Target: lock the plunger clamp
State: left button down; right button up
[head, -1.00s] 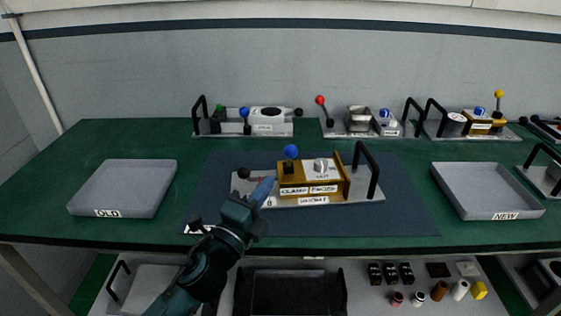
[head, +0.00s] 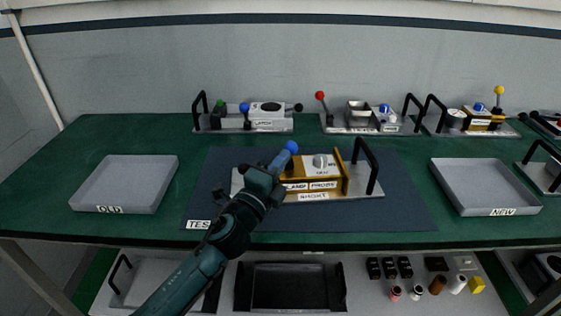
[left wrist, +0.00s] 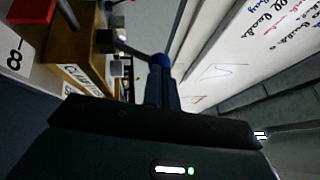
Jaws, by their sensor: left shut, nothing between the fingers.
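The test unit with a brass-coloured housing (head: 341,180) sits on a light base plate on the dark mat. It carries labels reading CLAMP and PROBE, and a grey dial. The clamp lever's blue ball (head: 291,147) stands above the CLAMP label; its stem is mostly hidden by my gripper in the head view. My right gripper is out of view.
A black handle (head: 374,168) rises at the unit's right end. The OLD tray (head: 125,184) is at left and the NEW tray (head: 487,187) at right, both empty. Other units line the back of the bench. Bare green bench lies between.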

pick_arm(q)
jog(key=shift+r, duration=0.15)
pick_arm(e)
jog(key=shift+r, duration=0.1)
pick_arm(q)
jog(key=w+r+p, duration=0.1)
jog(key=w+r, duration=0.2)
jog(key=w, duration=0.5)
jog(key=shift+a, duration=0.45)
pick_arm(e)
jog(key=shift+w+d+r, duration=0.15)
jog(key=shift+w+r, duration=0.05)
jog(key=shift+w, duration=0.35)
pick_arm(q)
jog(key=shift+w+r, duration=0.1)
jog(key=shift+w, duration=0.05)
